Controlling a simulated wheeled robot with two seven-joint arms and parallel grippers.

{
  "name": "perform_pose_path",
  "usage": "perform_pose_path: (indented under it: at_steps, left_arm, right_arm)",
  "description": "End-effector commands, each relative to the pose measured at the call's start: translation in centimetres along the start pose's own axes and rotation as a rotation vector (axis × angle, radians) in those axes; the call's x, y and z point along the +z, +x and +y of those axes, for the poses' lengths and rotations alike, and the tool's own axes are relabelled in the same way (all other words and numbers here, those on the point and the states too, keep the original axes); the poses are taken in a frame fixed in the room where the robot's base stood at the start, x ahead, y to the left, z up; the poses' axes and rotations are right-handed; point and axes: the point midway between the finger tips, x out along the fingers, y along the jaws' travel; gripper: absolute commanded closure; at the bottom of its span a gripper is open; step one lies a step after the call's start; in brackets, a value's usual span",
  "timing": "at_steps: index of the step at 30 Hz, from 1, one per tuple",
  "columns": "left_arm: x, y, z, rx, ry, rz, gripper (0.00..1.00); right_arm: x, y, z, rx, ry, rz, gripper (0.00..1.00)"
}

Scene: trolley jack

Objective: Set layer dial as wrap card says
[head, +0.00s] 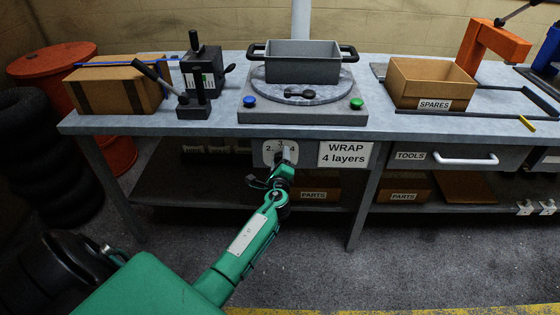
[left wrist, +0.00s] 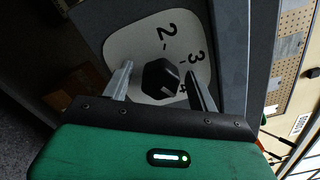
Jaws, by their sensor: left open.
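The layer dial plate (head: 268,150) is on the table's front edge, with numbers 2, 3 and 4 showing. The wrap card (head: 345,154) beside it reads "WRAP 4 layers". In the left wrist view, the dial's dark knob (left wrist: 160,80) sits on the pale plate (left wrist: 125,42); a light mark on it seems to face the 4, though it is small. My left gripper (head: 283,162) is at the dial. In the left wrist view its open fingers (left wrist: 159,72) stand on either side of the knob; I cannot tell whether they touch it. My right gripper is not in view.
Above the dial is a turntable (head: 255,93) holding a grey handled bin (head: 302,68), between a blue button (head: 249,101) and a green button (head: 356,103). A lever box (head: 203,70) and a cardboard box (head: 115,92) stand left. A spares box (head: 432,82) stands right.

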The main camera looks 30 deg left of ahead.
Motion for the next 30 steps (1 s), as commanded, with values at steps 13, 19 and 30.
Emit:
perform_pose_path:
  at_steps: [13,19,30]
  left_arm:
    - [0.0,-5.8,0.1,0.001,-0.001,0.001,0.4]
    - [-0.1,-10.1,0.1,0.001,-0.001,0.003,0.4]
    - [-0.1,-13.8,0.0,0.0,0.0,0.001,0.4]
  right_arm:
    - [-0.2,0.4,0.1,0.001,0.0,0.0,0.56]
    - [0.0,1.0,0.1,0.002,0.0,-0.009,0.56]
    - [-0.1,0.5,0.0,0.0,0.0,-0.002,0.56]
